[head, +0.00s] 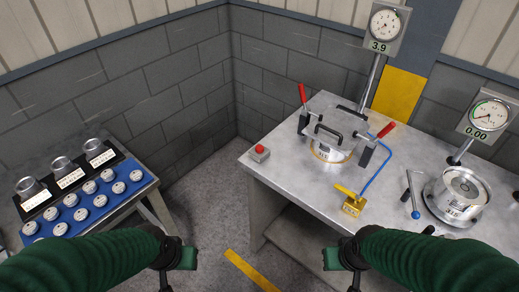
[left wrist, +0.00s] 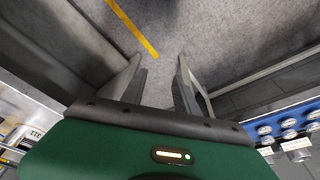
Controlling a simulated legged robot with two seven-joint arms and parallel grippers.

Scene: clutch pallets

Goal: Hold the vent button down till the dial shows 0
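A red button (head: 260,149) sits on a small grey box at the left end of the metal bench. A round dial (head: 386,23) on a post at the back of the bench reads 3.9. Below it stands a clamped vessel (head: 331,147) with black handles and red levers. A blue hose runs from it to a yellow valve block (head: 352,206). My left gripper (head: 176,268) is in front of the bench, low and left of the button; its fingers are apart and empty in the left wrist view (left wrist: 160,75). My right gripper (head: 341,268) is open and empty near the bench's front edge.
A second dial (head: 489,115) at the right reads 0.00, above a round metal vessel (head: 459,194). Floor between is clear, with a yellow stripe (head: 250,270).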

